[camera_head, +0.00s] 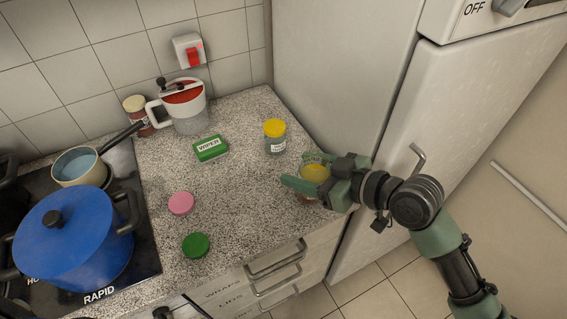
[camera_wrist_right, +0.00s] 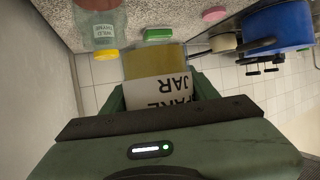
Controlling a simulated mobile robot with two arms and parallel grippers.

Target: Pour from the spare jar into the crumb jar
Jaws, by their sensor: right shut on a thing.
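My right gripper (camera_head: 302,172) is shut on the spare jar (camera_head: 315,174), near the counter's right edge. In the right wrist view the spare jar (camera_wrist_right: 155,62) shows yellowish contents and a white label reading "…PARE JAR", partly covered by my gripper (camera_wrist_right: 158,100). I cannot tell whether the spare jar is tilted. I see no jar labelled as the crumb jar. My left gripper is not in view.
A green box (camera_head: 210,149), a pink lid (camera_head: 181,204) and a green lid (camera_head: 196,245) lie on the speckled counter (camera_head: 240,205). A white and red pitcher (camera_head: 187,110) stands at the back. A blue pot (camera_head: 65,240) and a saucepan (camera_head: 78,165) are at left. The fridge (camera_head: 345,80) bounds the right.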

